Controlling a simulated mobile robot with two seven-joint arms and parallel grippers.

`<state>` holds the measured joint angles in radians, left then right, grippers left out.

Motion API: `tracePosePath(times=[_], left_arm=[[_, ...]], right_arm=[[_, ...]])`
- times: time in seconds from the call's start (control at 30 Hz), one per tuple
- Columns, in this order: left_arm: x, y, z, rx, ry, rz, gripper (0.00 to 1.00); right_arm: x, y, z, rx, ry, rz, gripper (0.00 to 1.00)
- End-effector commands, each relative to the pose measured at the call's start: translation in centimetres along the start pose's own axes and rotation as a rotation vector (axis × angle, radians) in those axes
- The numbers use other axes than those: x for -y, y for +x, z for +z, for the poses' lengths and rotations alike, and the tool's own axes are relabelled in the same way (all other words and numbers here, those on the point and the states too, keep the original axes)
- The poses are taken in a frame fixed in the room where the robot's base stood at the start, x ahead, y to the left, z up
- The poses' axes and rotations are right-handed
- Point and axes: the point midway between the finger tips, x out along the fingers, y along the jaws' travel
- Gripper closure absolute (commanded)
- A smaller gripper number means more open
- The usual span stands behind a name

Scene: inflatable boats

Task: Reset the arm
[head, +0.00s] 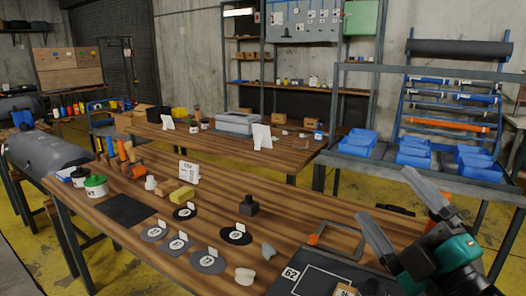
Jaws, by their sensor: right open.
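My right gripper (397,212) is in the lower right of the head view, with its two grey fingers spread apart. It is open and nothing shows between the fingers. It is above the right end of the wooden workbench (310,205), over the area of a dark framed panel (320,280). The teal and black wrist of my right arm comes in from the lower right corner. My left gripper is not in view.
A grey inflatable tube (50,155) is at the left. Blue bins (414,152) sit on a rack behind my right gripper.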

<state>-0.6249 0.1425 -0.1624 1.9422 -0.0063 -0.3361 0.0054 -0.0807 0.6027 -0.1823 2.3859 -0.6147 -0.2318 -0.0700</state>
Motion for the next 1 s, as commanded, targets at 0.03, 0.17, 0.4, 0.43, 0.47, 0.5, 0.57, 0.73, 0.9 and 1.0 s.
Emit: tracePosePath(times=[0.03,0.17,0.4,0.43,0.47,0.5,0.57,0.73,0.9,1.0], left_arm=[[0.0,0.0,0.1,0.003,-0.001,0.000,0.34],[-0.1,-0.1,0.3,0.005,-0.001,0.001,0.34],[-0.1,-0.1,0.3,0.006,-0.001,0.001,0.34],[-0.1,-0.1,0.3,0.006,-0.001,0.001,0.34],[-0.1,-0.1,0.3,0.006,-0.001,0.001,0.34],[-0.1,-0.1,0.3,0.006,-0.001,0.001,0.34],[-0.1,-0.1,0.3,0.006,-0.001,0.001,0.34],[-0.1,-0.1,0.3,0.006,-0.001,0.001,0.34],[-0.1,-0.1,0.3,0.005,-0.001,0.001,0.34],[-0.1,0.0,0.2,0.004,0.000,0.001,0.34]], right_arm=[[1.6,-1.1,2.1,0.138,0.106,-0.031,0.06],[6.3,-5.2,6.7,0.490,0.346,-0.138,0.06],[15.6,-16.2,8.7,1.047,0.690,-0.408,0.06],[16.4,-17.3,8.5,1.097,0.717,-0.438,0.06],[17.1,-18.4,8.2,1.142,0.743,-0.467,0.06],[17.9,-19.8,7.8,1.196,0.773,-0.504,0.06],[19.0,-21.7,7.1,1.271,0.815,-0.556,0.06],[21.1,-26.4,4.7,1.449,0.912,-0.697,0.06],[22.3,-30.5,1.8,1.604,0.992,-0.838,0.06],[23.5,-29.6,2.7,1.548,0.995,-0.801,0.06]])
